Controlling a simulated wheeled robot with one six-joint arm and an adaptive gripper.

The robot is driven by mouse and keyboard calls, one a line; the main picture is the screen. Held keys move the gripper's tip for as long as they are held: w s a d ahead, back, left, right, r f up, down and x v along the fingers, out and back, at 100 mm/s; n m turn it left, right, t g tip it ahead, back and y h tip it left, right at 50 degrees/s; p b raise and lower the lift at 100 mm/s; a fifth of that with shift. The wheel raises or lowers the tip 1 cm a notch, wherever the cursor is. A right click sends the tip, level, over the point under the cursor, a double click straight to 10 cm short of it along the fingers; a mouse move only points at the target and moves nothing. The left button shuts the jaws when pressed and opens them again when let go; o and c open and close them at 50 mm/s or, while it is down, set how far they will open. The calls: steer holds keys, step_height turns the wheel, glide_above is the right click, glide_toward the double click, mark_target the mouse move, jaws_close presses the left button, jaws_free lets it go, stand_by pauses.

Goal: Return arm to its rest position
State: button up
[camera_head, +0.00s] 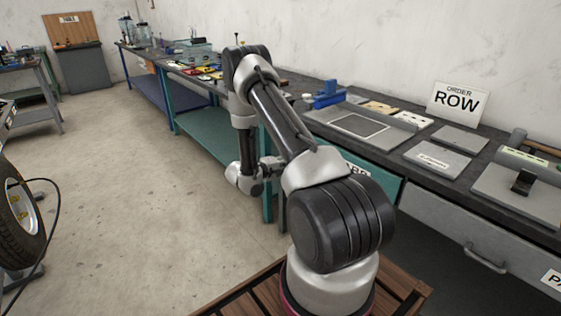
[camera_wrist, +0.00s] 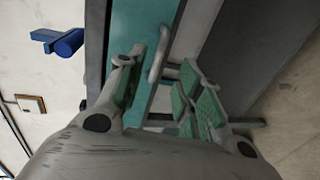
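My arm (camera_head: 285,125) rises from its base, bends at the elbow and hangs down beside the workbench. My gripper (camera_wrist: 167,75) shows in the wrist view with its two green-padded fingers apart and nothing between them. In the head view the gripper (camera_head: 270,166) is small and partly hidden behind my arm, near the teal bench front. The teal panel (camera_wrist: 146,45) with its handle (camera_wrist: 160,52) lies beyond the fingers in the wrist view. I cannot tell whether the gripper touches it.
A dark bench top (camera_head: 322,118) runs along the wall with grey trays (camera_head: 358,126), a blue vise (camera_head: 327,95) and an "ORDER ROW" sign (camera_head: 457,102). A drawer handle (camera_head: 485,260) juts out at right. A wheel (camera_head: 18,215) stands at left. The floor (camera_head: 130,190) between is clear.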

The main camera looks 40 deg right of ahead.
steer(key=s+f+n+g+y, duration=0.1)
steer(key=s+n+g+y, duration=0.3)
steer(key=s, duration=0.6)
steer(key=s+a+r+m+g+y, duration=0.1)
steer(key=s+a+r+m+g, duration=0.1)
steer(key=s+r+g, duration=0.35)
steer(key=s+a+r+t+y, duration=0.3)
steer(key=a+r, duration=0.4)
steer(key=r, duration=0.3)
steer(key=s+a+r+m+t+y, duration=0.1)
steer(key=s+a+r+t+y, duration=0.3)
steer(key=s+a+r+t, duration=0.2)
steer(key=s+a+r+m+t+y, duration=0.1)
steer(key=s+a+r+t+y, duration=0.2)
steer(key=a+r, duration=0.7)
step_height(320, 180, up, 5)
steer(key=shift+s+f+t+y, duration=0.25)
steer(key=shift+s+t, duration=0.4)
steer(key=shift+s, duration=0.6)
